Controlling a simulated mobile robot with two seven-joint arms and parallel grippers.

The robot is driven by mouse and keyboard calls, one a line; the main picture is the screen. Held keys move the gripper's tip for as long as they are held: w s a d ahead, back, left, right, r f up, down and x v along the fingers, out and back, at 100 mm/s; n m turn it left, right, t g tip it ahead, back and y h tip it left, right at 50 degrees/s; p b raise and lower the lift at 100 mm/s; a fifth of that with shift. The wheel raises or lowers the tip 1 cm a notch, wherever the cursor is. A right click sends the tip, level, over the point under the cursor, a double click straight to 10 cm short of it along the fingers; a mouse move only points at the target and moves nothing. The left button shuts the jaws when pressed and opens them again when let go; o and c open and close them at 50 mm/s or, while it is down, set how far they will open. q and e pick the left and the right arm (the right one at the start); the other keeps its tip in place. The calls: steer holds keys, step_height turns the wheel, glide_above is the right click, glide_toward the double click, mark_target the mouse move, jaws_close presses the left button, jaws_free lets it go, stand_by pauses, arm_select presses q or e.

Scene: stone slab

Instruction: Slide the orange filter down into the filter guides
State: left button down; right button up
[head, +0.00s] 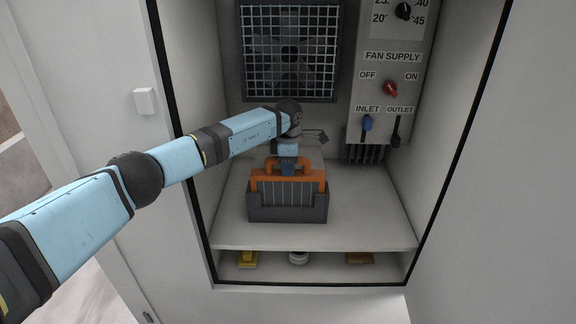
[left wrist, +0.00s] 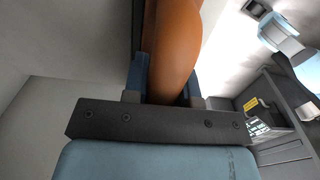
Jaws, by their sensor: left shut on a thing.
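The orange filter (head: 262,186) stands upright on the shelf inside the cabinet, with its handle at the top. Its lower part is behind the front wall of the dark grey filter guides (head: 287,214), and its orange top edge shows above them. How deep it sits cannot be told exactly. My left gripper (head: 287,166) is above the guides and shut on the filter's handle. In the left wrist view the orange handle (left wrist: 175,50) lies between the fingers of the gripper (left wrist: 165,85). My right gripper is not in view.
A fan behind a grille (head: 290,50) is on the back wall. A control panel (head: 392,75) with knobs and an inlet lever (head: 367,123) is at the right. A lower shelf holds a yellow item (head: 247,260), a white one (head: 298,258) and a brown one (head: 359,258). The shelf right of the guides is free.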

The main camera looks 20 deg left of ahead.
arm_select(q)
steer(key=shift+f, duration=0.2)
steer(key=c, duration=0.8)
jaws_free()
steer(key=shift+c, duration=0.2)
step_height(320, 180, up, 14)
steer(key=shift+f, duration=0.15)
